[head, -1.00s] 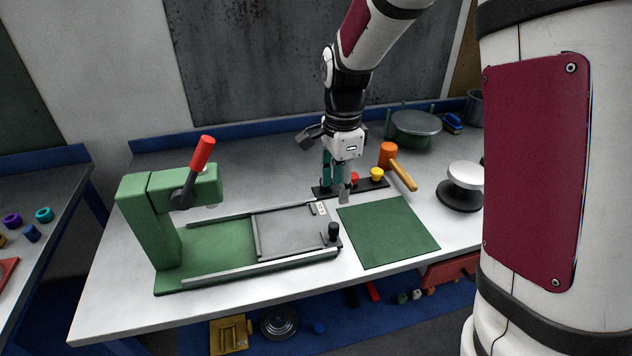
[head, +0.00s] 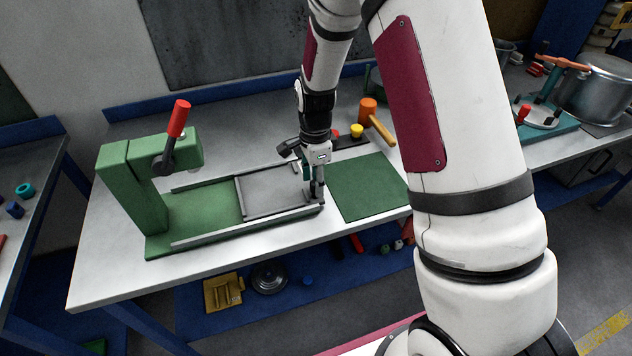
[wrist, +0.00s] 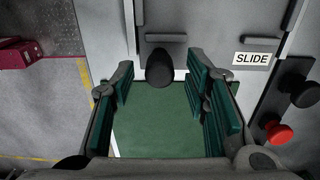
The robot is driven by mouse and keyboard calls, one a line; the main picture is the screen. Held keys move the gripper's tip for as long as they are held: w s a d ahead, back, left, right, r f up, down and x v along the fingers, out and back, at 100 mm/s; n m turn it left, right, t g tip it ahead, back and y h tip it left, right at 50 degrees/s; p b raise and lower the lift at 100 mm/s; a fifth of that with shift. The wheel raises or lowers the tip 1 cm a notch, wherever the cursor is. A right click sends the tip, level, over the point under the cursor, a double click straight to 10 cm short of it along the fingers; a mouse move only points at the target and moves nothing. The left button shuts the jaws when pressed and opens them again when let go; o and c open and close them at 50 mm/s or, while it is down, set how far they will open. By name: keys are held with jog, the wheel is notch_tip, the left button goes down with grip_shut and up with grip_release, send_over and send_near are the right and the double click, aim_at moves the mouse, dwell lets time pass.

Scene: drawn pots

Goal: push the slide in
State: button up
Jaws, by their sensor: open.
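The slide (head: 270,192) is a flat grey plate lying between the two rails of the green press (head: 135,190), toward the rails' right end. In the wrist view, its black knob (wrist: 159,67) stands up at the slide's end, near the "SLIDE" label (wrist: 251,58). In the wrist view, my gripper (wrist: 160,80) is open, with teal-padded fingers on either side of the knob and gaps showing. It does not hold the knob.
A green mat (head: 368,187) lies right of the press. Behind it are a black strip with a red knob and a yellow knob (head: 356,131), and an orange mallet (head: 368,110). The red-handled lever (head: 178,118) rises over the press's left end.

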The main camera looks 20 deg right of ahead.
jog(key=shift+f, duration=0.65)
grip_shut()
send_over(251, 213)
jog(key=shift+s, duration=0.1)
grip_release()
jog(key=shift+a, duration=0.15)
jog(key=shift+d+r, duration=0.15)
jog(key=shift+d, duration=0.05)
